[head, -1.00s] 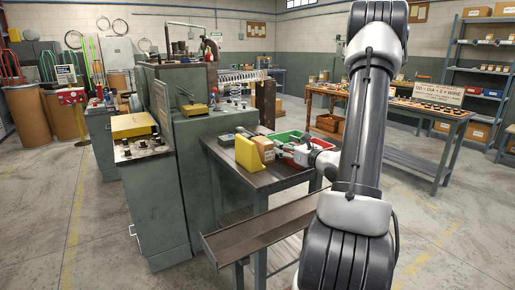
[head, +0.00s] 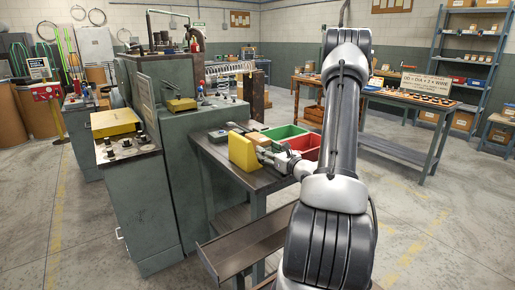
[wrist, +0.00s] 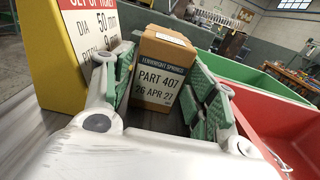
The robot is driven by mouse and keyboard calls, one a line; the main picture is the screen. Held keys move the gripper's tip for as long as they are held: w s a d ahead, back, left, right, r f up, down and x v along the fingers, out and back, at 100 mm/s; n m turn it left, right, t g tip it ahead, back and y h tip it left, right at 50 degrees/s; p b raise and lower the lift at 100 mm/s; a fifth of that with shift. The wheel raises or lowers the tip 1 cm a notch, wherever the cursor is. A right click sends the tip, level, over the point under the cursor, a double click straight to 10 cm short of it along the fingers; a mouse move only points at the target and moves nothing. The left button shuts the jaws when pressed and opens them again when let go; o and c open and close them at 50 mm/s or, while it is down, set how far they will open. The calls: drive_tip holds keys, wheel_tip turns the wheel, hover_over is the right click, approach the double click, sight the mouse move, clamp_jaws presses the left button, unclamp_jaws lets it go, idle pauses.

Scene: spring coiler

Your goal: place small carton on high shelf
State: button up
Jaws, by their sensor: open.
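The small carton (wrist: 163,68), brown with a white label reading PART 407, stands upright on the dark bench (head: 232,176). In the head view the carton (head: 258,139) is beside the yellow sign block and partly behind my gripper. My gripper (head: 264,155) is open. In the wrist view its green-padded fingers (wrist: 163,90) stand on either side of the carton's near part, with small gaps visible. A tall blue metal shelf unit (head: 467,71) with boxes stands at the back right.
A yellow sign block (wrist: 70,45) stands close left of the carton. A green bin (head: 284,132) and a red bin (head: 306,146) are close on its right. A metal chute (head: 247,246) juts out below the bench. Another table (head: 425,105) stands before the shelves; open floor lies between.

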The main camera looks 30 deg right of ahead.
drive_tip(key=w, duration=0.6)
drive_tip(key=shift+a, duration=0.1)
drive_tip(key=shift+r, duration=0.1)
drive_tip(key=c, duration=1.2)
